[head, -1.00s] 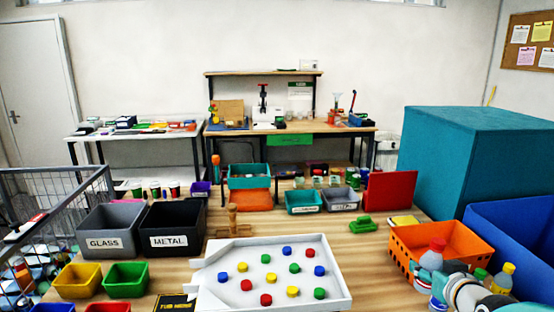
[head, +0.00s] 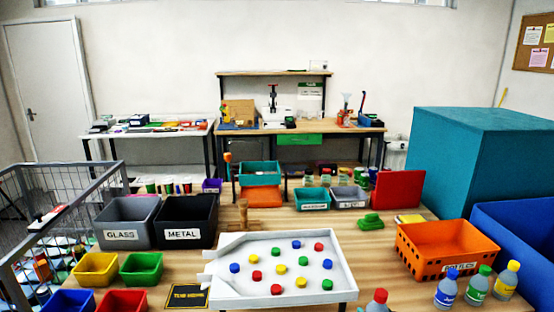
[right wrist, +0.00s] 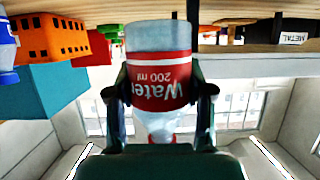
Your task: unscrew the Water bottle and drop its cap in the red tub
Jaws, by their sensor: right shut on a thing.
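My right gripper (right wrist: 160,98) is shut on the Water bottle (right wrist: 158,38), a clear bottle with a red and white label, which appears upside down in the right wrist view. One finger lies on each side of the label. In the head view the top of a red-capped bottle (head: 377,303) shows at the bottom edge; its lower part is out of frame. The red tub (head: 122,301) is at the bottom left, partly cut off. My left gripper is not in view.
A blue-capped bottle (head: 447,290), a green-capped one (head: 478,285) and a yellow-capped one (head: 507,280) stand in front of the orange crate (head: 405,243). A white tray (head: 222,268) with coloured caps lies mid-table. Yellow, green and blue tubs surround the red one.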

